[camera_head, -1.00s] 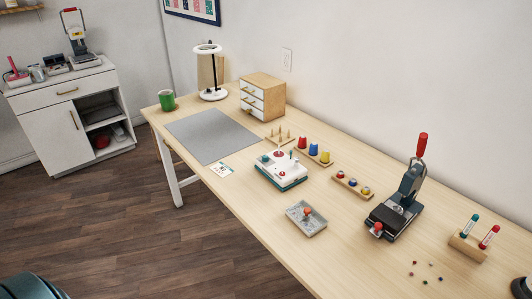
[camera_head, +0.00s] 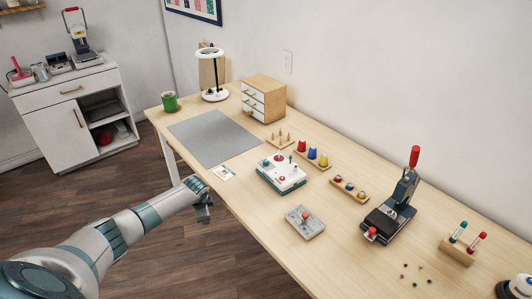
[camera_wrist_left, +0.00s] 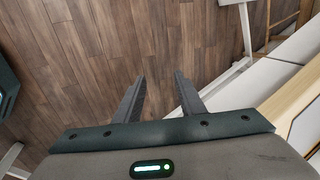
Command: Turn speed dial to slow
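A white and teal machine (camera_head: 280,176) with small red knobs and a green peg stands mid-table. A grey box (camera_head: 298,231) with an orange-red knob (camera_head: 306,217) lies in front of it, towards the table's front edge. Which knob is the speed dial, and its setting, I cannot tell. My left gripper (camera_head: 204,211) is just off the table's front edge, left of both. In the left wrist view its two fingers (camera_wrist_left: 162,84) are apart with nothing between them, over the floor. My right gripper is not in view.
A printed card (camera_head: 223,173) and a grey mat (camera_head: 213,138) lie left of the machine. Thread spools (camera_head: 312,153), a bobbin rack (camera_head: 350,189) and a press with a red handle (camera_head: 392,213) stand to the right. Bare table lies around the grey box.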

